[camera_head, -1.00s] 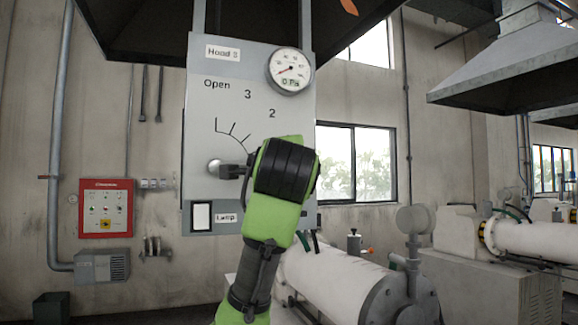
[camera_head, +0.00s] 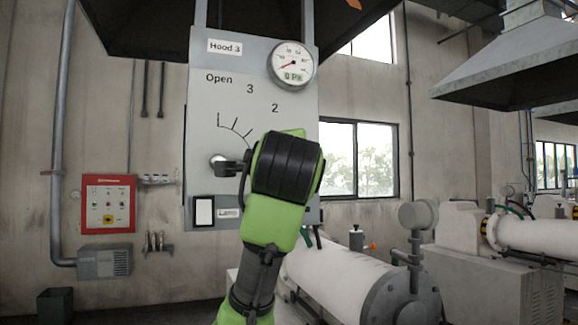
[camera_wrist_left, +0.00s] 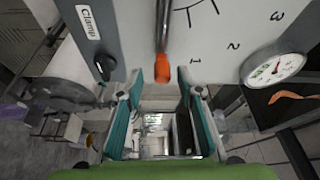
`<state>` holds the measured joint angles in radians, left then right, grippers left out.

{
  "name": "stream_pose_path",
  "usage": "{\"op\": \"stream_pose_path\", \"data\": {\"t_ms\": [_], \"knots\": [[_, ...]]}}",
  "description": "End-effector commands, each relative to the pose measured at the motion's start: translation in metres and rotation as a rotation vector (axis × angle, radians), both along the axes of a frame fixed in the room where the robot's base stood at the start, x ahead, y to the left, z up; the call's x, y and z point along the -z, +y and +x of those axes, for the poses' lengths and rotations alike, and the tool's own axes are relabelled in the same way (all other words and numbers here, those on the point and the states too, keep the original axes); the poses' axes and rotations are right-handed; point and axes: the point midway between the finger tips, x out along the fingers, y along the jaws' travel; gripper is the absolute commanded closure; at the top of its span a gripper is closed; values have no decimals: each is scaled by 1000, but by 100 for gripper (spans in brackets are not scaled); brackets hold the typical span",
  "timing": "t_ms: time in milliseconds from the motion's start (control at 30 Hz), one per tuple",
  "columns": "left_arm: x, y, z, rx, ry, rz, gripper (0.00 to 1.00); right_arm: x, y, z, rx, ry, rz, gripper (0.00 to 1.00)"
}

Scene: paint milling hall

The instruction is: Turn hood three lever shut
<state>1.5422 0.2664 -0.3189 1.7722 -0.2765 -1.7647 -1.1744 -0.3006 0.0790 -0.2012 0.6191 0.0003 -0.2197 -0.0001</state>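The hood 3 panel (camera_head: 202,120) is a grey plate with "Open", "3" and "2" beside arc marks. The lever's round hub (camera_head: 218,161) shows at its left. In the left wrist view the lever (camera_wrist_left: 163,30) is a metal rod with an orange tip (camera_wrist_left: 162,76), lying just past the "1", on the side away from "2". In the head view it points right and is mostly hidden by my wrist. My left gripper (camera_wrist_left: 163,82) is open, its teal-padded fingers either side of the orange tip with gaps; contact is not visible. My right gripper is not in view.
The gauge (camera_head: 291,65) on the panel reads 0 Pa. A lamp switch (camera_head: 204,211) sits below the hub. A red control box (camera_head: 108,204) is on the left wall.

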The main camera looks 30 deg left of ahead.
Motion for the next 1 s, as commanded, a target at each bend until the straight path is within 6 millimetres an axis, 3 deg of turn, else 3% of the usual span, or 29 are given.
{"op": "stream_pose_path", "data": {"t_ms": [200, 400, 1000], "knots": [[2, -24, -42, 3, -3, 2, 66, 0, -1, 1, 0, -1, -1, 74], [5, -38, -65, 2, 0, -1, 66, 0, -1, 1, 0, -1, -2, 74], [6, -41, -72, -1, 2, 0, 66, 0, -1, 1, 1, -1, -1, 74]]}}
